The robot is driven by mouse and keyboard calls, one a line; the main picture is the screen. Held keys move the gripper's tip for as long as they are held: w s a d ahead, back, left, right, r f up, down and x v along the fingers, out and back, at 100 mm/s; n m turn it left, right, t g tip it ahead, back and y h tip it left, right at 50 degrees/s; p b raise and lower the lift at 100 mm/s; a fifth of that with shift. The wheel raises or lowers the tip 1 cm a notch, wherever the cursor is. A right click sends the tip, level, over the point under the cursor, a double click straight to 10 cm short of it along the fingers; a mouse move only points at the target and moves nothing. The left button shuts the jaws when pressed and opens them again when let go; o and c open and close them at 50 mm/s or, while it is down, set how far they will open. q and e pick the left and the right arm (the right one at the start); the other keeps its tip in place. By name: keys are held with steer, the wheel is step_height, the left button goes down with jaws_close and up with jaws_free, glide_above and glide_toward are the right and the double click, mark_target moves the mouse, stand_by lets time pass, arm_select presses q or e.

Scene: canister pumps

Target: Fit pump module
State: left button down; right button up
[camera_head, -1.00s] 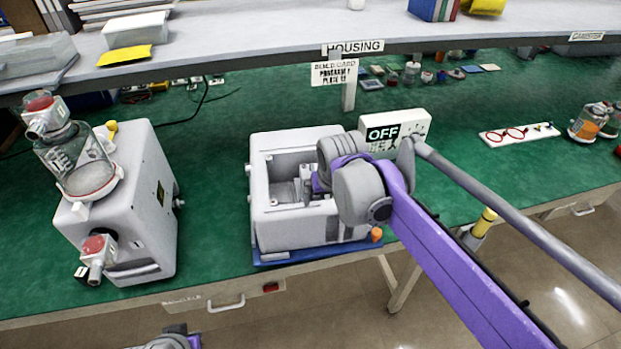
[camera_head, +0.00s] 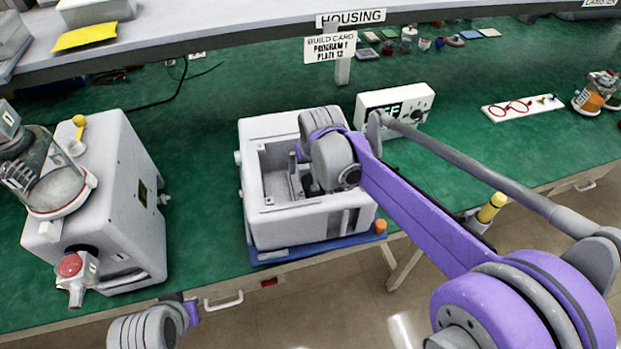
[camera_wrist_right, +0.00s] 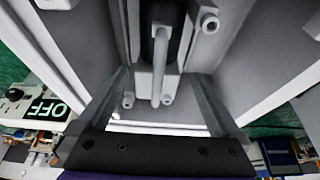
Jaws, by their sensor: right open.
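The white open-topped housing (camera_head: 285,228) stands on a blue plate (camera_head: 325,246) on the green bench. My right gripper (camera_head: 308,186) reaches down into its cavity, and the wrist hides much of the inside. In the right wrist view the two fingers (camera_wrist_right: 160,103) are apart. A grey upright bar (camera_wrist_right: 161,70) with a dark body behind it and a bolted plate lies between them, without clear contact. I cannot tell whether this is the pump module. My left arm's wrist shows at the bottom left; its fingers are not visible.
A white canister machine (camera_head: 100,205) with a glass jar (camera_head: 45,180) stands at left. A box reading OFF (camera_head: 410,100) is behind the housing. A shelf (camera_head: 220,30) overhangs the back. A white strip with red rings (camera_head: 522,107) lies at right. Green bench is clear between machine and housing.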

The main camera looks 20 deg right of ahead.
mark_target(311, 177)
steer(key=x, duration=0.4)
steer(key=shift+s+d+f, duration=0.1)
steer(key=shift+d+f, duration=0.05)
steer(key=shift+f, duration=0.05)
steer(key=shift+r, duration=0.1)
jaws_close()
